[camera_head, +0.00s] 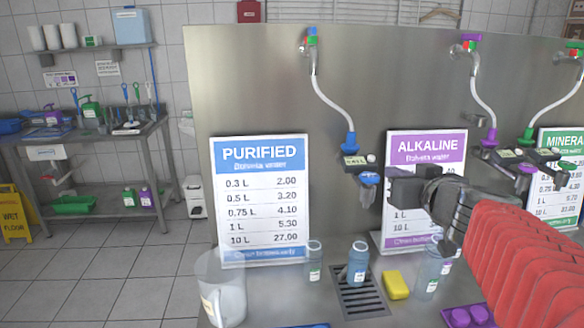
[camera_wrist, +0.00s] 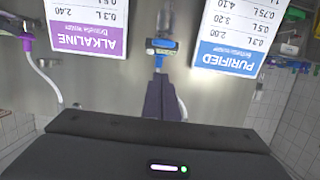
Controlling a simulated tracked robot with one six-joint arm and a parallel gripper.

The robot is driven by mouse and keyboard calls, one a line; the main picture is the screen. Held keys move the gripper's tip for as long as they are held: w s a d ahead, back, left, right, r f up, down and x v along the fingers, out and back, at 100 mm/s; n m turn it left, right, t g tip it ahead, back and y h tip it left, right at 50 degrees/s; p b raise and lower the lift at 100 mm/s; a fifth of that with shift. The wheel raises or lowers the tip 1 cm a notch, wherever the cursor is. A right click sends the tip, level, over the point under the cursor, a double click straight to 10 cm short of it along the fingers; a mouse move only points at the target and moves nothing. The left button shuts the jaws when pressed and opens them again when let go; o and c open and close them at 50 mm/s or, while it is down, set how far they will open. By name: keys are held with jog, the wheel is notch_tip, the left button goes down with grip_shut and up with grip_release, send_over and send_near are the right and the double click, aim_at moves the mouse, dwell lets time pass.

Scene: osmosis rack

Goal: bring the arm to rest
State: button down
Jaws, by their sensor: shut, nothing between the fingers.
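My gripper (camera_head: 398,188) is in front of the ALKALINE price sign (camera_head: 398,145) in the head view, pointing left and covering part of the sign. My red ribbed arm sleeve comes in from the lower right behind it. In the wrist view, which looks upside down, the two dark fingers of my gripper (camera_wrist: 160,84) lie together, with nothing seen between them. Beyond the fingertips in that view is the blue dispensing tap (camera_wrist: 161,44), between the two signs. Whether the fingertips touch anything cannot be told.
Bottles (camera_head: 357,265) stand by the drain grate (camera_head: 360,302) below my gripper, with a yellow sponge (camera_head: 396,285) beside them. A clear jug (camera_head: 222,288) stands at the counter's left. The PURIFIED sign (camera_head: 261,200) leans on the steel panel. Open floor lies at left.

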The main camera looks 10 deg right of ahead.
dwell(0.3)
jog(key=s+d+f+m+g+h, duration=0.1)
jog(key=s+d+f+g+h, duration=0.25)
jog(key=d+h, duration=0.4)
jog(key=s+f+m+g, duration=0.2)
jog(key=s+f+g, duration=0.1)
jog(key=s+f, duration=0.25)
jog(key=s+a+f+n+g+y, duration=0.25)
jog(key=s+a+f+y, duration=0.25)
jog(key=s+a+f, duration=0.45)
jog(key=s+a+n+y, duration=0.1)
jog(key=s+a+y, duration=0.1)
jog(key=a, duration=1.3)
jog(key=shift+s+a+g+y, duration=0.15)
jog(key=shift+s+g+y, duration=0.25)
jog(key=shift+y, duration=0.35)
jog(key=c, duration=2.5)
grip_release()
jog(key=shift+w+n, duration=0.1)
jog(key=shift+n, duration=0.15)
